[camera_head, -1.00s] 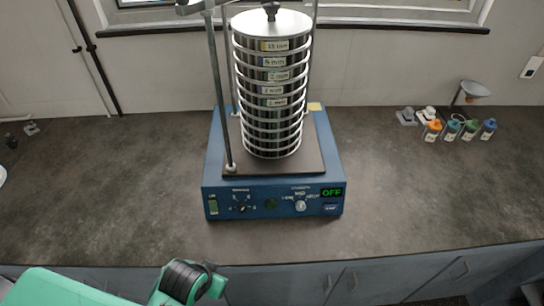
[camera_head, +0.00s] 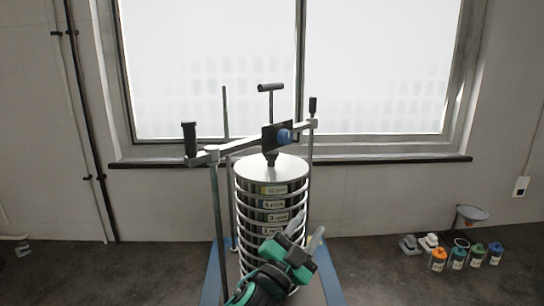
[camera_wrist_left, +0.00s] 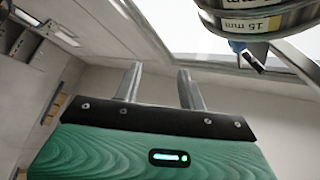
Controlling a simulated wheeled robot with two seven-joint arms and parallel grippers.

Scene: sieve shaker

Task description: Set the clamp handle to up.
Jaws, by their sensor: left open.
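The sieve shaker's clamp crossbar (camera_head: 240,143) spans the rods above the sieve stack (camera_head: 270,195). A black-gripped handle (camera_head: 189,140) stands upright at its left end, and another (camera_head: 312,106) stands at its right end. A T-handle (camera_head: 271,88) rises from the middle, near a dark plate with a blue knob (camera_head: 284,136). I cannot tell which is the clamp handle. My left gripper (camera_head: 304,236) is open and empty, in front of the stack and below the crossbar. Its parted fingers (camera_wrist_left: 161,88) show in the left wrist view. My right gripper is out of view.
The blue shaker base (camera_head: 333,277) is partly hidden by my arm. Several small bottles (camera_head: 458,258) and a funnel (camera_head: 471,214) stand at the right of the counter. A window sill (camera_head: 400,160) runs behind the shaker. The left counter is mostly clear.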

